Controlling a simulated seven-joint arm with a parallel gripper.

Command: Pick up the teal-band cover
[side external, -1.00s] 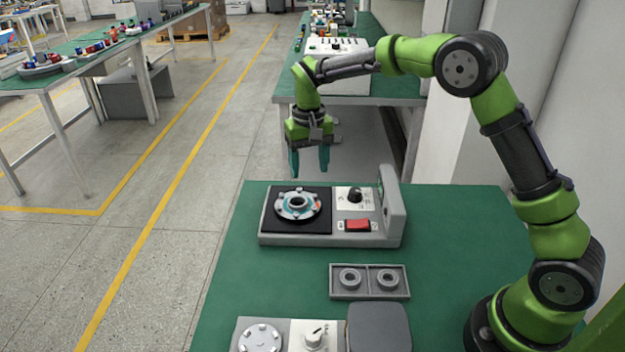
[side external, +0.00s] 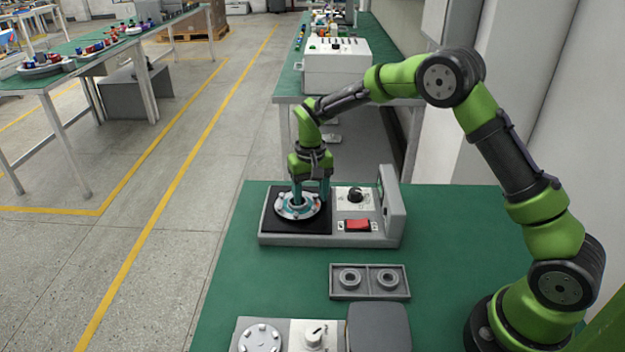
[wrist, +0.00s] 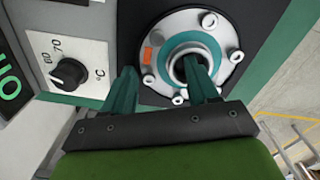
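The teal-band cover (side external: 290,213) is a light grey disc with a teal ring, a central hole and several bolts round its rim. It lies on the black pad of the heating station; the wrist view shows it upper right (wrist: 218,30) with an orange mark. In the wrist view my gripper (wrist: 160,68) has one finger over the central hole and the other beyond the rim. Finger contact cannot be told.
The station (side external: 283,240) carries a black knob (side external: 355,195), a red switch (side external: 357,225) and an upright panel (side external: 394,212) on the right. A grey tray (side external: 370,296) with two rings lies in front. Another unit with a grey disc (side external: 260,340) stands at the front edge.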

